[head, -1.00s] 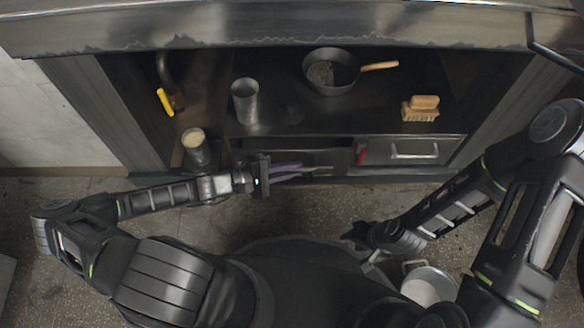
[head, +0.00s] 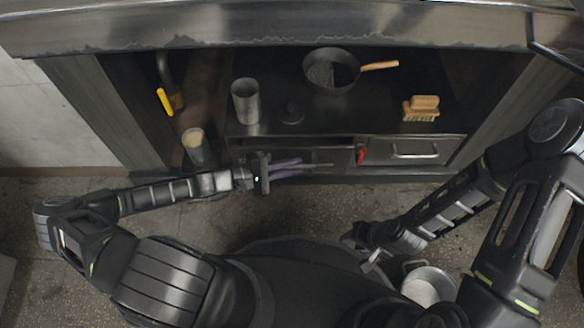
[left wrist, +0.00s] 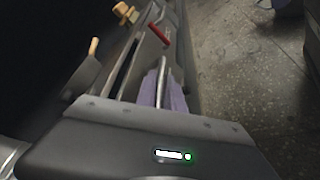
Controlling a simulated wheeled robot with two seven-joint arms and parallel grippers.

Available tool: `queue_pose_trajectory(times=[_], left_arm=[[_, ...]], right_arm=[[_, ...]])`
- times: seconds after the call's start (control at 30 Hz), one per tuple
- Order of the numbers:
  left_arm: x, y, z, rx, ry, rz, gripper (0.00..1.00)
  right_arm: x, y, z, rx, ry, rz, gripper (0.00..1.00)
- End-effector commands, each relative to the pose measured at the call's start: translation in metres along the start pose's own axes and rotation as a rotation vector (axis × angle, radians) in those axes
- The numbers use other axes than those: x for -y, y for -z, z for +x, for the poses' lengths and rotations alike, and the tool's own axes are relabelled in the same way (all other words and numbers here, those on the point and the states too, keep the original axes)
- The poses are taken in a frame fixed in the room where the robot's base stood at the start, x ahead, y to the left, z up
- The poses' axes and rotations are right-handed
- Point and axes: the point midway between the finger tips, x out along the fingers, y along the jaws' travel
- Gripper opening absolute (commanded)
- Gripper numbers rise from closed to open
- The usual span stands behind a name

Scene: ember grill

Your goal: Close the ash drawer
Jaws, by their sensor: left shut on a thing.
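A dark drawer (head: 338,158) sits under the left part of the counter, with a narrow dark gap along its top and back edge. It looks slightly pulled out. In the left wrist view its front panel (left wrist: 140,72) runs beside a dark opening. My left gripper (head: 300,166) is shut on the drawer's metal bar handle (left wrist: 163,72), with its purple fingers on either side of the bar. My right gripper (head: 357,236) hangs low over the floor, away from the drawer. Its fingers are too dark and small to judge.
A second drawer (head: 400,150) with a bar handle sits to the right, with a red item (head: 361,155) between the two. A filled cup (head: 194,146) stands near my left forearm. A pail (head: 430,285) stands below right.

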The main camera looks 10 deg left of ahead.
Motion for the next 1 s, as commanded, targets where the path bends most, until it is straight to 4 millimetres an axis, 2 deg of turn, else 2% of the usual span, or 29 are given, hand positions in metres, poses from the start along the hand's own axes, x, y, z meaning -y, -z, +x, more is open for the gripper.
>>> queue_pose_trajectory(times=[0.03,0.17,0.47,0.5,0.73,1.0], left_arm=[[-0.003,0.009,0.003,-0.004,0.003,0.004,0.00],[-0.015,0.024,0.009,-0.005,0.002,0.004,0.00],[-0.020,0.028,0.010,-0.009,-0.001,0.003,0.00],[-0.020,0.028,0.010,-0.010,-0.001,0.004,0.15],[-0.019,0.026,0.010,-0.006,-0.001,0.003,0.34],[-0.019,0.025,0.009,-0.004,-0.001,0.002,0.34]], right_arm=[[-0.001,0.000,0.002,-0.001,0.000,0.000,0.36],[-0.001,0.000,0.004,-0.002,0.000,0.000,0.36],[-0.001,0.000,0.004,-0.002,0.000,0.000,0.36],[-0.001,0.000,0.004,-0.002,0.000,0.000,0.36],[-0.001,0.000,0.004,-0.002,0.000,0.000,0.36],[-0.001,0.000,0.003,-0.002,0.000,0.000,0.36]])
